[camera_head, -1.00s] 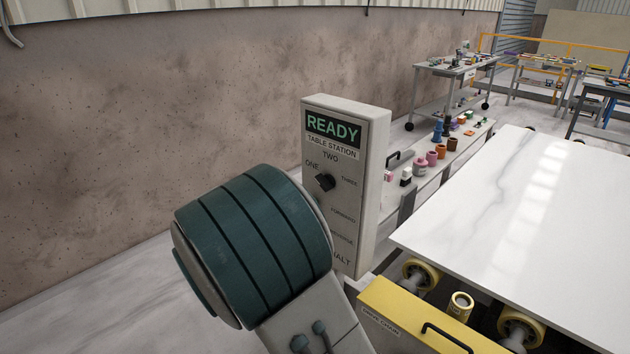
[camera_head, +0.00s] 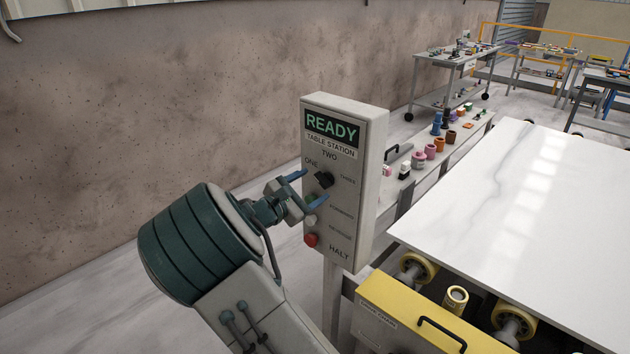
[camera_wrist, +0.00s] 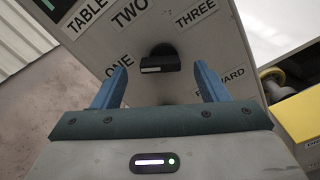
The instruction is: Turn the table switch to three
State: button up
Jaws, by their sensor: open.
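The table switch (camera_head: 323,179) is a black rotary knob on the grey TABLE STATION panel (camera_head: 368,150), with the labels ONE, TWO and THREE around it. In the wrist view the knob (camera_wrist: 160,60) shows a white mark on its near face; I cannot tell for sure which label it points at. My gripper (camera_head: 314,187) is open in front of the panel, its two blue fingers pointing at it. In the wrist view my gripper (camera_wrist: 161,68) has its fingers apart on either side of the knob, with clear gaps. It holds nothing.
Below the knob are a pale button (camera_head: 310,221) and a red HALT button (camera_head: 310,240), close to the lower finger. The panel's top display (camera_head: 332,126) reads READY. A white slab (camera_head: 510,210) on yellow rollers lies to the right, behind a yellow drawer (camera_head: 415,315).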

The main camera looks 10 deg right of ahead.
aim_at(323, 180)
jog(key=shift+x, duration=1.15)
jog(key=c, duration=1)
